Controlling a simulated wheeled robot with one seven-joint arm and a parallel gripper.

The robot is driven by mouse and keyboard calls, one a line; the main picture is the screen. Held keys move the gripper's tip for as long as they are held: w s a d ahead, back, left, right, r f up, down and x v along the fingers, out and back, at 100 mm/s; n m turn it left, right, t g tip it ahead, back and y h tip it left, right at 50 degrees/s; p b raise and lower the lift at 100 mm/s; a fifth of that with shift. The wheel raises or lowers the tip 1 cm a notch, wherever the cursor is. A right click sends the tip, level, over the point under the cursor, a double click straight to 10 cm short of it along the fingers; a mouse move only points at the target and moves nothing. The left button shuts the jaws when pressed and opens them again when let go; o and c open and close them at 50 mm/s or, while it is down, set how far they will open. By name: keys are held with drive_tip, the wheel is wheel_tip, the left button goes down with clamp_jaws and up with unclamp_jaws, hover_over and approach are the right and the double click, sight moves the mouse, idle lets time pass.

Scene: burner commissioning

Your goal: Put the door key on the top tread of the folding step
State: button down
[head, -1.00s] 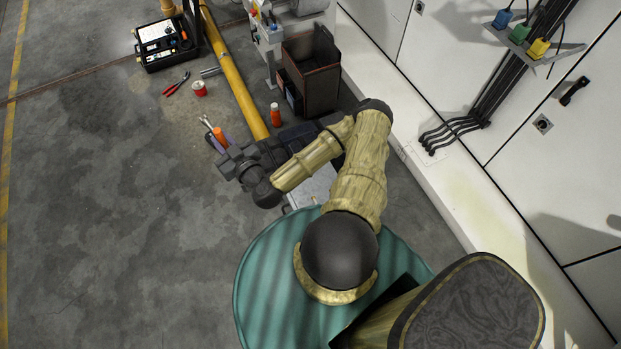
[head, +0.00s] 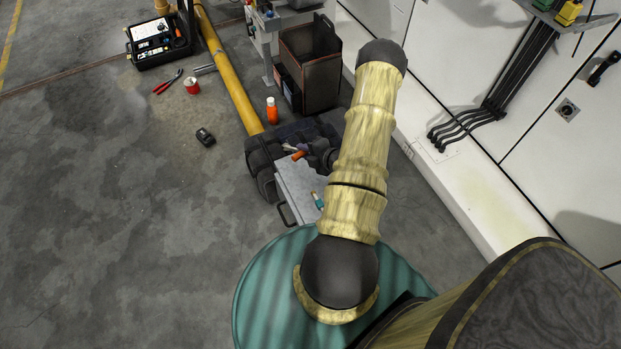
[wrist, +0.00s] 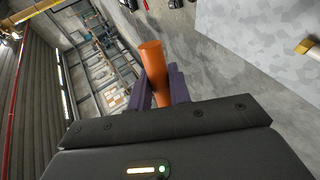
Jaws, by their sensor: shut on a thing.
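My gripper (head: 293,150) is shut on an orange cylindrical handle (head: 299,155). In the wrist view this handle (wrist: 154,72) stands between purple fingers (wrist: 157,92). Its far end is hidden, and I cannot tell from its shape whether it is the door key. A flat grey metal top (head: 296,185), apparently the folding step's tread, lies beside and below my gripper in the head view. It appears as a speckled grey surface (wrist: 262,40) at the right of the wrist view. My arm covers part of it. I cannot see contact between handle and tread.
A small teal-and-brass object (head: 318,200) lies on the grey top; its brass part (wrist: 307,46) shows in the wrist view. An orange bottle (head: 272,111), yellow pipe (head: 232,85) and dark open bin (head: 311,65) are beyond. A teal drum top (head: 262,285) is nearer.

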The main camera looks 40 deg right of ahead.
drive_tip(key=shift+n+h, duration=0.3)
drive_tip(key=shift+n, duration=0.4)
drive_tip(key=d, duration=0.1)
drive_tip(key=s+d+f, duration=0.1)
drive_tip(key=d, duration=0.1)
drive_tip(key=d+b, duration=0.1)
drive_tip(key=d, duration=0.1)
drive_tip(key=shift+s+f, duration=0.15)
drive_tip(key=b, duration=0.8)
hover_over(318, 176)
wheel_tip(318, 176, down, 10)
drive_tip(key=shift+f, duration=0.1)
drive_tip(key=c, duration=1.5)
unclamp_jaws()
drive_tip(key=shift+o, duration=0.2)
drive_tip(key=shift+d, duration=0.1)
